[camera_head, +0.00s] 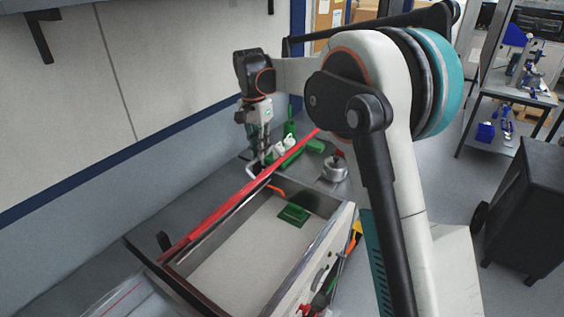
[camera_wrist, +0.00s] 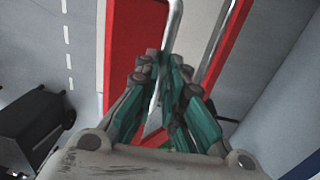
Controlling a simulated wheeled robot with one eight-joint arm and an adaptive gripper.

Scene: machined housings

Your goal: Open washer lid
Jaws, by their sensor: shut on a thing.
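The washer (camera_head: 322,243) is a box with a pale interior, seen from above in the head view. Its red-edged lid (camera_head: 222,211) is raised and appears nearly edge-on, slanting along the left side of the opening. My gripper (camera_head: 259,157) is at the lid's far end, at the metal handle (camera_head: 254,173). In the wrist view, the teal fingers (camera_wrist: 163,85) are closed around the metal handle bar (camera_wrist: 174,28), in front of the red lid frame (camera_wrist: 135,45). The fingertips partly hide the bar. A green piece (camera_head: 293,214) lies inside the washer.
Behind the washer is a surface with green items (camera_head: 314,145) and a round metal pot (camera_head: 334,167). A wall (camera_head: 150,80) runs close on the left. A black cabinet (camera_head: 525,205) and a shelf rack (camera_head: 512,97) stand at the right, with open floor before them.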

